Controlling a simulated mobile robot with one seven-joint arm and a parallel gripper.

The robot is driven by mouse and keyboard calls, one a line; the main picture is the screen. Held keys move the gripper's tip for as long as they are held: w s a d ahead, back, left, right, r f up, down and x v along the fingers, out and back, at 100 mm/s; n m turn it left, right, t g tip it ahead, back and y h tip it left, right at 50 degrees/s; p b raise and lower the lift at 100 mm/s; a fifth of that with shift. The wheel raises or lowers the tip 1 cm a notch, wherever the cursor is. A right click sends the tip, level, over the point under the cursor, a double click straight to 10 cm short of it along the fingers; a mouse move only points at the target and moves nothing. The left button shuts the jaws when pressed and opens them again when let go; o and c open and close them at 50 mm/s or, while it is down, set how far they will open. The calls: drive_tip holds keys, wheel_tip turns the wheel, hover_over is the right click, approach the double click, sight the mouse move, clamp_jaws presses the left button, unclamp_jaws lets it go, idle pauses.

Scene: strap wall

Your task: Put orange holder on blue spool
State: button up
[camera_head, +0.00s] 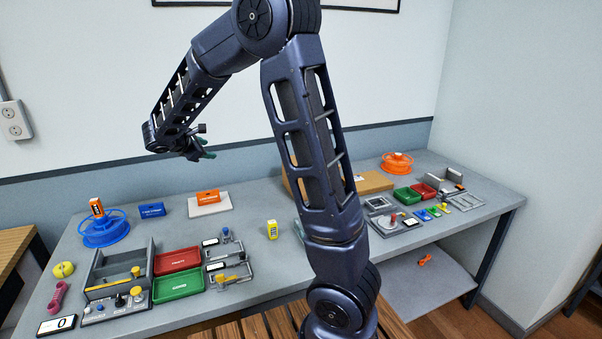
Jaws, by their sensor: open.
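A blue spool (106,233) lies flat at the left end of the grey table. A small orange block with a pale label (97,207) stands on top of it, slightly tilted. An orange holder with dark lettering (208,197) sits on a pale square plate (209,208) at the back of the table, right of the spool. My gripper (208,151) is open and empty in the air above and behind this part of the table, with dark green fingertips. It is apart from the spool and the orange holder.
A blue holder (152,210) stands between spool and plate. A yellow block (272,230) stands mid-table. Red (178,261) and green (178,284) trays lie beside a grey fixture (122,270). An orange spool (397,161) is at the far right. My arm hides the table's middle.

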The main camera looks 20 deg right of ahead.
drive_tip(key=s+d+r+m+g+y, duration=0.35)
drive_tip(key=s+d+m, duration=0.55)
drive_tip(key=s+d, duration=0.8)
drive_tip(key=s+d+m+y, duration=0.2)
drive_tip(key=s+m, duration=0.3)
drive_tip(key=s, duration=0.4)
drive_tip(key=s+d+m+y, duration=0.2)
drive_tip(key=s+m, duration=0.3)
drive_tip(key=s, duration=0.4)
drive_tip(key=shift+f+y, duration=0.25)
drive_tip(key=shift+y, duration=0.2)
